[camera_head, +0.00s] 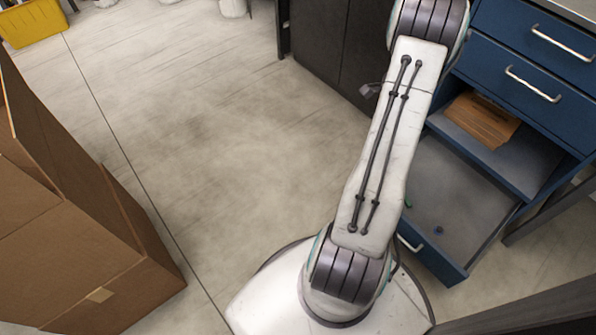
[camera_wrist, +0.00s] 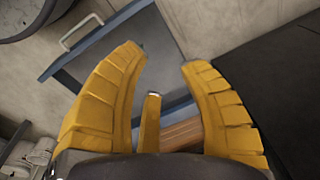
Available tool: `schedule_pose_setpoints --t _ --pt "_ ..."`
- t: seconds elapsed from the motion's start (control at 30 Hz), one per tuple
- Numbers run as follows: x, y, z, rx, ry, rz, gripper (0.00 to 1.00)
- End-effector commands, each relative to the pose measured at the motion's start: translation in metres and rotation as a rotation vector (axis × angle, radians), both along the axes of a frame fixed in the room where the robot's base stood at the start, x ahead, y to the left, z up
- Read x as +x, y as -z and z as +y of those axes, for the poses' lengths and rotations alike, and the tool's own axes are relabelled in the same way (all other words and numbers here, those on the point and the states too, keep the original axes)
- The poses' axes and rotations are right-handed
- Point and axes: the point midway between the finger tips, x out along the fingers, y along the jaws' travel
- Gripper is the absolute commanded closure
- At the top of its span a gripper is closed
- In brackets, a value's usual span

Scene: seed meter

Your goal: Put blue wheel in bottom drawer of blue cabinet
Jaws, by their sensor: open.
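The blue cabinet (camera_head: 555,105) stands at the right in the head view. Its bottom drawer (camera_head: 460,205) is pulled out, with a grey floor showing. A small dark blue round thing (camera_head: 438,230) lies on that floor near the front; it may be the blue wheel, but it is too small to be sure. In the wrist view my gripper (camera_wrist: 165,58) has its yellow fingers spread, with nothing held between them. The open drawer (camera_wrist: 72,78) with its handle shows beyond the fingers.
A brown stack (camera_head: 480,118) lies in the open compartment above the drawer. Closed upper drawers have silver handles. Cardboard boxes (camera_head: 80,220) stand at the left and a yellow bin (camera_head: 32,22) at the far left. The floor between is clear.

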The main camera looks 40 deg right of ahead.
Motion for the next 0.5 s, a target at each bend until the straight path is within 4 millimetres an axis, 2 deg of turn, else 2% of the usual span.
schedule_pose_setpoints --t 0.03,0.1,0.23,0.37,0.5 --pt "0.019 -0.024 0.028 -0.014 -0.109 -0.004 0.62" --pt "0.035 -0.051 0.065 -0.024 -0.250 -0.005 0.62" --pt "0.051 -0.093 0.137 -0.047 -0.513 -0.010 0.62" --pt "0.048 -0.126 0.209 -0.071 -0.774 -0.014 0.62" --pt "0.027 -0.152 0.279 -0.098 -1.052 -0.022 0.62"
